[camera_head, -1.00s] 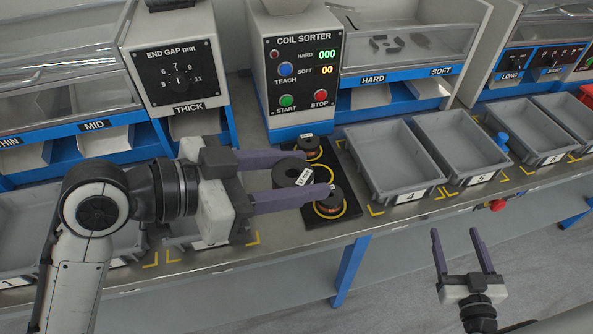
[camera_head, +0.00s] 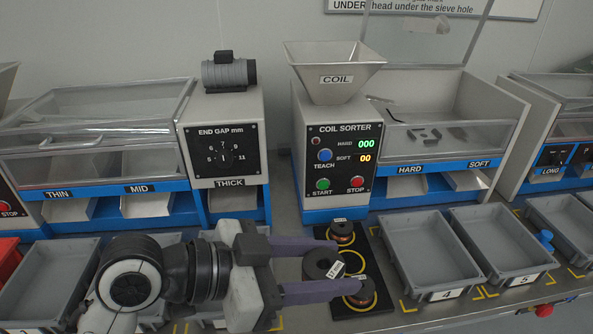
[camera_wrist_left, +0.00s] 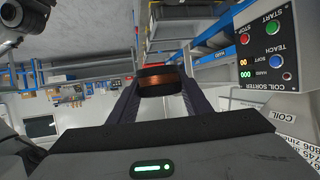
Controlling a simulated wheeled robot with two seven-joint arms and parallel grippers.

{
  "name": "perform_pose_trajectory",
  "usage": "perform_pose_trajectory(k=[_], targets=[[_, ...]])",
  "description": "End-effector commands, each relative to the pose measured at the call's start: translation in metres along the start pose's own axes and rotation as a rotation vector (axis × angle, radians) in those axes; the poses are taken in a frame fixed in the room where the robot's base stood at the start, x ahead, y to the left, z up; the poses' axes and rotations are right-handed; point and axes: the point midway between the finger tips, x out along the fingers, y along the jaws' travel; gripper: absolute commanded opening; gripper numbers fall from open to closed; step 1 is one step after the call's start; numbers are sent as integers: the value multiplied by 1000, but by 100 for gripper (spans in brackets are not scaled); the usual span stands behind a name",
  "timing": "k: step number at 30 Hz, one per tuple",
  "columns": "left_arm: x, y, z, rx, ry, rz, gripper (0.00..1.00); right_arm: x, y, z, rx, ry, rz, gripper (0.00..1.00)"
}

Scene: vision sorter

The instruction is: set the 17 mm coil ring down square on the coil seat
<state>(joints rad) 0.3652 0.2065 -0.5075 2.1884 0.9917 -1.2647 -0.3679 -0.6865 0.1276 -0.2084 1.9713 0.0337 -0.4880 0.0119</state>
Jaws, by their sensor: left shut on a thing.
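My left gripper (camera_head: 345,266) comes in from the left, its two purple fingers shut on the dark 17 mm coil ring (camera_head: 323,263). The ring has a white label on top. In the left wrist view the ring (camera_wrist_left: 168,85) shows copper winding between dark flanges, held between the fingers. It hangs over or beside the left edge of a black mat (camera_head: 378,300) with yellow circles; its height above it is unclear. Part of a yellow circle (camera_head: 353,262) shows just right of the ring. I cannot tell for sure which circle is the coil seat. My right gripper is out of view.
The coil sorter (camera_head: 343,165) rises behind. Grey bins 4 (camera_head: 405,285) and 5 (camera_head: 490,278) stand to the right.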

Motion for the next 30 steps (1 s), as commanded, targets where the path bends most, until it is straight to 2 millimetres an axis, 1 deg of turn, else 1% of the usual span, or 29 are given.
perform_pose_trajectory(k=[2, 5, 8, 9, 11, 12, 15, 18, 21, 24, 27, 30], targets=[[-11, -9, 9, -9, -2, -22, 1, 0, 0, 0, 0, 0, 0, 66], [-35, -27, 30, -31, -5, -68, 1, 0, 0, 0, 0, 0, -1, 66], [-71, -46, 58, -58, -8, -128, 1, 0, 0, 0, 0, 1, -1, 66], [-87, -52, 69, -68, -8, -154, 0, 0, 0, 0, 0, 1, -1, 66], [-111, -60, 85, -83, -10, -190, 0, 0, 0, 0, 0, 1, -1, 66], [-126, -65, 94, -92, -10, -212, 0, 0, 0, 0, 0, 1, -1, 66], [-162, -71, 114, -110, -8, -257, 0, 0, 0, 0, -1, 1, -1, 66], [-191, -75, 126, -122, -7, -293, 0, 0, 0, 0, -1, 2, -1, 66], [-212, -76, 134, -130, -5, -314, 1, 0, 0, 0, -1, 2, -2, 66], [-223, -76, 136, -134, -2, -324, 1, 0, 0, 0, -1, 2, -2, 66], [-229, -76, 138, -134, -5, -328, 1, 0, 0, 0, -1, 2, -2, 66], [-230, -76, 139, -132, -8, -327, 1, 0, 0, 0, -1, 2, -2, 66]])
